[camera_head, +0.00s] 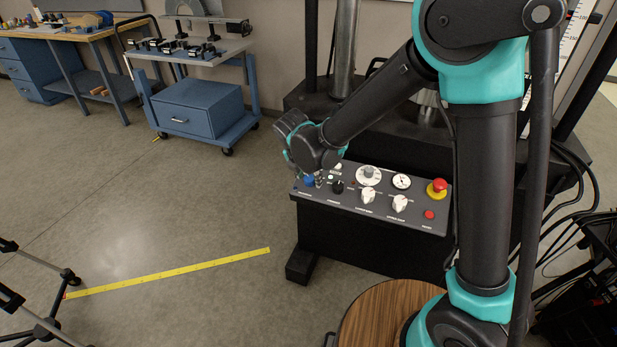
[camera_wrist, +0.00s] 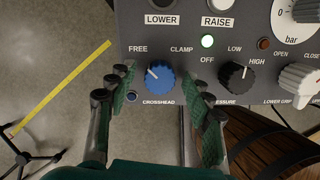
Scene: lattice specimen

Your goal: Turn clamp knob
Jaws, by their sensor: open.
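The blue crosshead knob (camera_wrist: 160,77) sits on the grey control panel, below the FREE and CLAMP labels. Its white pointer mark is turned to the upper left, toward FREE. My gripper (camera_wrist: 164,88) is open, with one finger left of the knob and the other to its right. Neither finger visibly touches it, and the gap in depth is hard to judge. In the head view the blue knob (camera_head: 309,181) shows at the panel's left end, partly hidden by my wrist.
The black pressure knob (camera_wrist: 235,76) is close right of my right finger. White grip knobs (camera_head: 368,195) and a red emergency button (camera_head: 437,187) are farther right. A yellow tape measure (camera_head: 170,273) lies on the floor.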

